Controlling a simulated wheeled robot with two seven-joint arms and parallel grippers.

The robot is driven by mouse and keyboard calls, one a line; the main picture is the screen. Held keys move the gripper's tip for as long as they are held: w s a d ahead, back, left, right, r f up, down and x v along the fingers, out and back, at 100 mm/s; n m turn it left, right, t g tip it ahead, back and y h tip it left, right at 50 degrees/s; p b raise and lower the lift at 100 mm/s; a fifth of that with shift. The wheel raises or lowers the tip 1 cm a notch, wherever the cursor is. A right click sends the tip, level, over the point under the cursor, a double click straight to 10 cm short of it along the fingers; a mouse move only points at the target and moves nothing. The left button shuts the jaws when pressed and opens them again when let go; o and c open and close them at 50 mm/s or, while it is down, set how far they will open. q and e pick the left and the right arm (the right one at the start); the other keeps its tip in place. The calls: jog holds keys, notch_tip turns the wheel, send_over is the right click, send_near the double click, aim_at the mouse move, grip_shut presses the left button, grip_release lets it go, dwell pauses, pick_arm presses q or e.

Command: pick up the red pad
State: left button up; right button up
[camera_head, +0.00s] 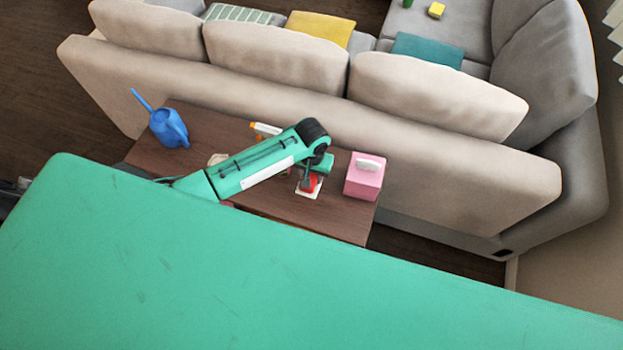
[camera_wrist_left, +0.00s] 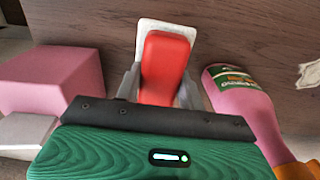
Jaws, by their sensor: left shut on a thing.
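The red pad (camera_wrist_left: 164,66) shows in the left wrist view, above a thin white square piece (camera_wrist_left: 178,28) on the dark wooden table. My left gripper (camera_wrist_left: 162,82) has a finger on each side of the red pad and is shut on it. In the head view the red pad (camera_head: 309,184) shows as a small red patch at the tip of my left gripper (camera_head: 308,182), with the white square under it. I cannot tell whether the pad is clear of the white square. My right gripper is not in view.
A pink tissue box (camera_head: 364,178) stands close to the right of the gripper. A pink bottle (camera_wrist_left: 240,105) with a green label is near the other side. A blue watering can (camera_head: 168,127) is at the table's left end. The sofa (camera_head: 300,110) runs behind the table.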

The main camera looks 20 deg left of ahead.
pick_arm(q)
notch_tip(320, 180, up, 16)
jog(key=b, duration=0.1)
jog(key=shift+f, duration=0.2)
